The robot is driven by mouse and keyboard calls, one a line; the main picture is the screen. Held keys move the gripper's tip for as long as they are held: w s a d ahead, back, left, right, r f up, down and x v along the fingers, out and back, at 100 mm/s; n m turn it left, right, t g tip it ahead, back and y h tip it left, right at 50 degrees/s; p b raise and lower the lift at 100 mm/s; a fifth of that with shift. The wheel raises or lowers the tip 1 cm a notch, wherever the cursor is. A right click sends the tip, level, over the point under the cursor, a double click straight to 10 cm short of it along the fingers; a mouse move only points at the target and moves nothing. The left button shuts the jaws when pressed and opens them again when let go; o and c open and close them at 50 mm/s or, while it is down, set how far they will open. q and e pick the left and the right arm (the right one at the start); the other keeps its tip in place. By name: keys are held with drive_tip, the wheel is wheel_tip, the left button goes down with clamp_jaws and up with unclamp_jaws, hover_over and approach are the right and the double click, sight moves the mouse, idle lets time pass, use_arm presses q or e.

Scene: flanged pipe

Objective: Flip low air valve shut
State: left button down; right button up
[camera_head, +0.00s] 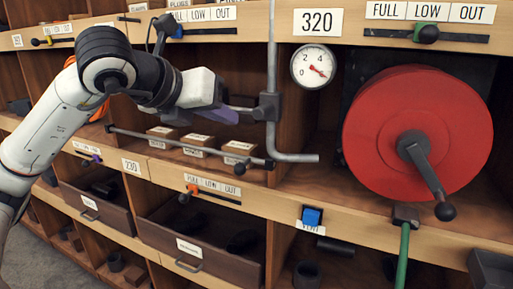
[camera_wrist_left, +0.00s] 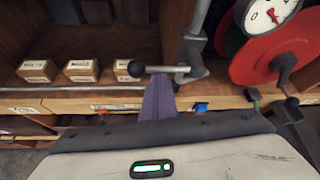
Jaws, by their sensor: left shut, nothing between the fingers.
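A grey vertical pipe (camera_head: 271,50) carries a dark valve body (camera_head: 267,107), then bends right near the shelf. The valve's short lever sticks out to the left, roughly level and across the pipe. In the left wrist view the lever (camera_wrist_left: 160,69) ends in a black ball knob (camera_wrist_left: 135,68). My left gripper (camera_head: 222,114) is shut and empty, its purple fingers just left of the valve body. In the left wrist view its fingertips (camera_wrist_left: 158,84) appear just below the lever, between knob and pipe; I cannot tell whether they touch it. My right gripper is not in view.
A round gauge (camera_head: 314,66) hangs right of the pipe under a 320 sign. A red reel (camera_head: 380,130) with a crank stands farther right. A thin rail (camera_head: 190,146) runs below my gripper before small labelled boxes (camera_head: 198,145). Slider strips and a blue button (camera_head: 312,215) line the shelf edges.

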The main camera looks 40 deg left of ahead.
use_arm(q)
drive_tip(key=shift+r, duration=0.25)
wheel_tip(320, 180, down, 5)
drive_tip(key=b, duration=0.5)
drive_tip(key=d+p+v, duration=0.1)
drive_tip(key=v, duration=1)
drive_tip(key=shift+d+p, duration=0.2)
drive_tip(key=shift+p, duration=0.2)
drive_tip(key=shift+w, duration=0.15)
